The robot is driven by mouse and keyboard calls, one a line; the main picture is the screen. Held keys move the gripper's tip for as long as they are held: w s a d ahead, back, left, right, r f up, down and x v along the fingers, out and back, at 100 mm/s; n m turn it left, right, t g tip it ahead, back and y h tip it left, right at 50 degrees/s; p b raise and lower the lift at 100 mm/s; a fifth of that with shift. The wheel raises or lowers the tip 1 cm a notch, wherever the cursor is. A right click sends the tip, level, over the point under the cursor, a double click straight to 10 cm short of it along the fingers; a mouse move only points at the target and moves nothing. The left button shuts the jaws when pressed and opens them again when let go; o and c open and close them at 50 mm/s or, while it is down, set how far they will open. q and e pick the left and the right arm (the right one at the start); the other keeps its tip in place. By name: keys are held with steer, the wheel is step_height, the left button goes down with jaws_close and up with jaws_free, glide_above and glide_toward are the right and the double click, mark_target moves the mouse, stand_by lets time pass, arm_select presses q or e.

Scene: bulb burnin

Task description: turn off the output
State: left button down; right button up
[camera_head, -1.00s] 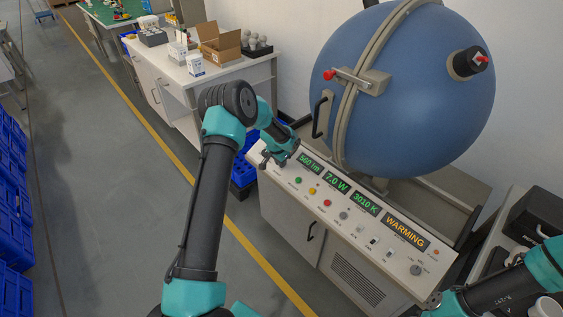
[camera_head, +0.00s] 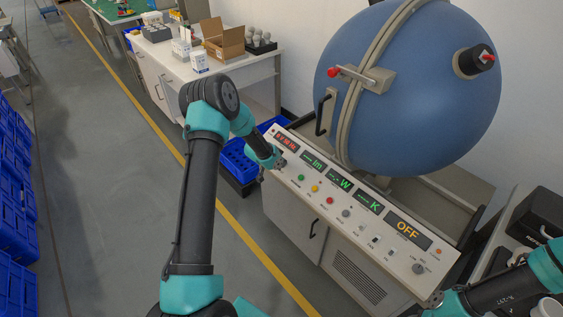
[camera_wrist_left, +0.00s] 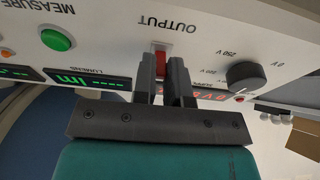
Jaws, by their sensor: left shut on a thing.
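The red OUTPUT switch (camera_wrist_left: 160,61) is on the white sloping panel (camera_head: 372,213), under the OUTPUT label in the left wrist view. My left gripper (camera_wrist_left: 167,68) is at the switch, its two fingers close together with red showing between them. In the head view my left gripper (camera_head: 281,163) is at the panel's far left end, where the switch itself is hidden. The status display (camera_head: 408,228) reads OFF, and the lm, W and K readouts show dashes. My right gripper (camera_head: 436,300) is near the panel's lower right corner, small and dark.
A voltage knob (camera_wrist_left: 245,75) and a green MEASURE button (camera_wrist_left: 56,40) flank the switch. Other buttons and knobs line the panel. A large blue sphere (camera_head: 420,95) stands behind it. A blue crate (camera_head: 238,160) sits on the floor left of the cabinet.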

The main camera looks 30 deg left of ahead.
arm_select(q)
steer(key=shift+s+a+f+t+h, duration=0.15)
steer(key=shift+f+t+h, duration=0.1)
steer(key=shift+t, duration=0.4)
steer(key=shift+s+f+t+h, duration=0.1)
steer(key=shift+s+t+h, duration=0.1)
steer(key=shift+t, duration=0.5)
steer(key=shift+s+a+f+t+h, duration=0.15)
steer(key=shift+f+t+h, duration=0.1)
steer(key=shift+t, duration=0.4)
steer(key=c, duration=1.2)
jaws_free()
steer(key=shift+o, duration=0.2)
steer(key=shift+d, duration=0.1)
steer(key=v, duration=1.7)
steer(key=shift+s, duration=0.35)
